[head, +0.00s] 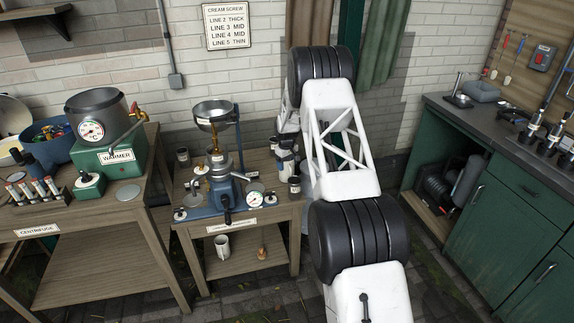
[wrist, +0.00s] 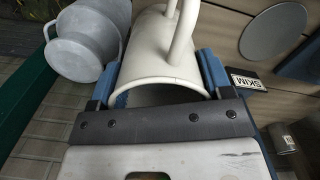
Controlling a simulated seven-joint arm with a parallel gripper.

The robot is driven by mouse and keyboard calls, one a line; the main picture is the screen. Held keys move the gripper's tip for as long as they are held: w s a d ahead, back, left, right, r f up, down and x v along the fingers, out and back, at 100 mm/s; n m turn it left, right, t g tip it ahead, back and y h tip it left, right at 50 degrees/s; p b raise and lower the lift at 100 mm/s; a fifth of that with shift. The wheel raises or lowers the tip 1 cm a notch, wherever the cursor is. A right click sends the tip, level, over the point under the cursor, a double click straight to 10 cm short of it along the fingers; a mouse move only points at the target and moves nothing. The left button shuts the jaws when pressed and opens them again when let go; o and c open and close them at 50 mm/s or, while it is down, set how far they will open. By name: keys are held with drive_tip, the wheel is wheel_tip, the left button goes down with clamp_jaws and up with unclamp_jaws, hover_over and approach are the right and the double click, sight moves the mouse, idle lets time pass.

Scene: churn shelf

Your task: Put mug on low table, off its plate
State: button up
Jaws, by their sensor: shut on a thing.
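My gripper (wrist: 160,78) is shut on a cream mug (wrist: 150,48) in the wrist view. Its blue pads press on both sides of the mug, and the mug's wide rim faces the camera, with the handle at the top. In the head view my wrist hangs at the right end of the middle wooden table, and my arm largely hides the gripper and what it holds. A round grey plate (wrist: 273,28) lies on wood at the upper right of the wrist view, apart from the mug. Another pale mug (head: 222,246) stands on that table's lower shelf.
A grey metal churn (wrist: 88,42) is close left of the mug. A SKIM label (wrist: 246,80) and a small tin (wrist: 281,138) are at right. The blue separator (head: 220,180) fills the table's middle. A green cabinet (head: 510,220) stands right.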

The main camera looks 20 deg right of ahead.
drive_tip(key=shift+f, duration=0.25)
drive_tip(key=o, duration=1.2)
drive_tip(key=shift+r, duration=0.15)
drive_tip(key=shift+w+a+r, duration=0.1)
drive_tip(key=shift+w+r, duration=0.05)
drive_tip(key=shift+r, duration=2.85)
drive_tip(key=shift+w+r, duration=0.1)
drive_tip(key=shift+r, duration=2.9)
drive_tip(key=shift+r, duration=0.1)
